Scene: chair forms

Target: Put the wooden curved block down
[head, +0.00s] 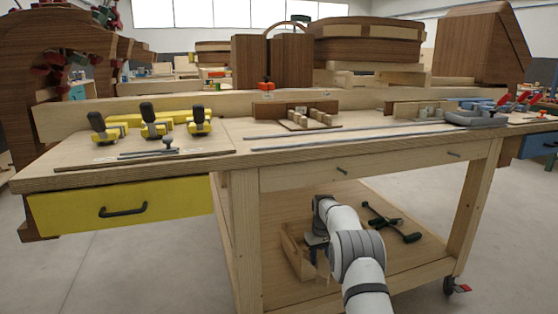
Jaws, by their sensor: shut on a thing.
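My arm reaches down to the lower shelf (390,275) of the workbench. My gripper (319,249) is small and dark here, partly hidden by my own wrist. It is shut on a pale wooden piece, the wooden curved block (323,267), of which only a small part shows just below the fingers. Its curve cannot be made out. The block is beside or over the right part of an open wooden box (289,242) on the shelf. I cannot tell whether it touches the box or the shelf.
A black-and-green clamp-like tool (392,222) lies on the shelf, right of my arm. The bench top (240,142) above carries yellow clamps (155,122), metal bars and small wooden blocks (312,117). A yellow drawer (120,202) hangs at left. Bench legs (245,240) flank the shelf opening.

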